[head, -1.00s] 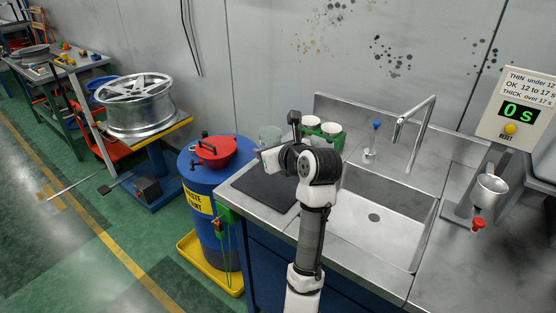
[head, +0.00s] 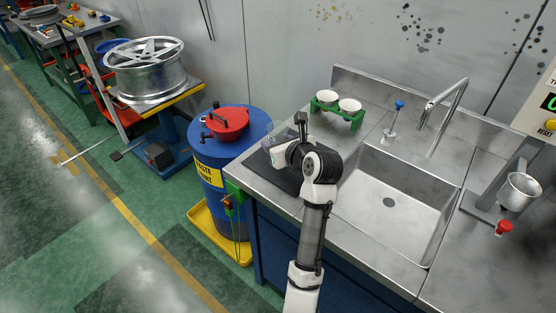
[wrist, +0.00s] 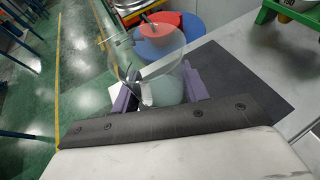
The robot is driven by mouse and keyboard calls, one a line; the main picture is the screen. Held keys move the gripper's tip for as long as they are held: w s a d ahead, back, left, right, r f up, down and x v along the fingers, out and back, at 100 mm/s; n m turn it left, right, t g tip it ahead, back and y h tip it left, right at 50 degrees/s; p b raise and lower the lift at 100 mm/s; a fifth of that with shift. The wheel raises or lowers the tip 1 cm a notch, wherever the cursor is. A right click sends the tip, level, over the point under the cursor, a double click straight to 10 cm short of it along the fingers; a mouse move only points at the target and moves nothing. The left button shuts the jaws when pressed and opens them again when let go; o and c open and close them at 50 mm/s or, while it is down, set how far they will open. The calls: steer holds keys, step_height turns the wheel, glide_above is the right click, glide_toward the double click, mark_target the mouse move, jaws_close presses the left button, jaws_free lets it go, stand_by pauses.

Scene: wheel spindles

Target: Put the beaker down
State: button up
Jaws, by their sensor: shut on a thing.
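The clear glass beaker (wrist: 146,62) is between the two purple fingers of my gripper (wrist: 157,92) in the wrist view. My gripper is shut on it. In the head view my gripper (head: 279,149) is over the dark mat (head: 268,172) on the left end of the steel bench. The beaker is hard to make out there, partly hidden behind my gripper. The mat also shows in the wrist view (wrist: 248,82), behind and beside the beaker. I cannot tell whether the beaker's base touches the mat.
A green rack (head: 337,113) with white cups stands behind the mat. The sink (head: 395,200) lies to the right. A metal cup (head: 520,192) hangs on a stand further right.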

steer(key=shift+f, duration=3.6)
steer(key=shift+p, duration=0.3)
steer(key=o, duration=1.1)
steer(key=shift+f, duration=0.1)
